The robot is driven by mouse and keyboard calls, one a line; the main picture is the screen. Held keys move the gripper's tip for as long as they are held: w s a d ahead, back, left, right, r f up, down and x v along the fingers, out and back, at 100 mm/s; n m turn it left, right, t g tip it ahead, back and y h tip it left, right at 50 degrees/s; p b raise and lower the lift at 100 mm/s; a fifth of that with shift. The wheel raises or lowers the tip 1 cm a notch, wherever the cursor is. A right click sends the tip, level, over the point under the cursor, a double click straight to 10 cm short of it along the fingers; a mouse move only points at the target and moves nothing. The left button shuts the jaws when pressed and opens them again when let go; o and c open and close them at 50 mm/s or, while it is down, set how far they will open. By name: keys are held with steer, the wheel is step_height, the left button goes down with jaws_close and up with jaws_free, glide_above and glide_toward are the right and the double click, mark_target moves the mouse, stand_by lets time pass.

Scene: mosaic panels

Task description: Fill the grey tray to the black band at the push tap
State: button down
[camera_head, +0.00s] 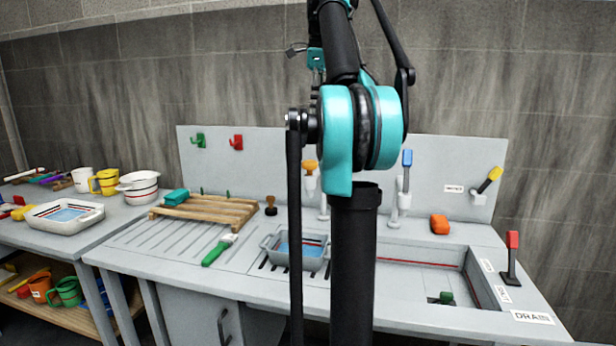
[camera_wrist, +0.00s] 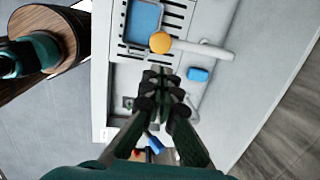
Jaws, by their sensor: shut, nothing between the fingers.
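The grey tray (camera_head: 268,256) stands on the slotted drainer of the sink unit, under the push tap. Blue water shows inside, and a dark band and a red line run along its inner wall; I cannot tell exactly where the water meets the black band. The tray (camera_wrist: 126,30) is at the top of the wrist view. The push tap has an orange knob (camera_head: 309,166), also seen in the wrist view (camera_wrist: 160,42), beside the tray. My gripper (camera_wrist: 165,80) is shut and empty, over the sink side, apart from the knob.
A blue-handled tap (camera_head: 407,158) stands right of the push tap, with an orange block (camera_head: 440,224) nearby. A red-topped lever (camera_head: 512,240) stands at the right. A wooden rack (camera_head: 205,209) and green-handled brush (camera_head: 219,250) lie left. A white tray (camera_head: 88,218) sits on the left table.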

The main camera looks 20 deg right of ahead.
steer(key=shift+f, duration=0.1)
steer(key=f, duration=0.4)
steer(key=w+f, duration=0.1)
steer(key=f, duration=0.4)
steer(key=w+f, duration=0.1)
steer(key=f, duration=0.3)
steer(key=shift+a+f, duration=0.25)
steer(key=shift+f, duration=0.1)
steer(key=shift+f, duration=0.9)
stand_by(0.5)
steer(key=shift+r, duration=0.1)
stand_by(3.2)
steer(key=shift+s+d+r, duration=0.1)
steer(key=shift+r, duration=0.25)
step_height(320, 180, up, 13)
steer(key=s, duration=0.2)
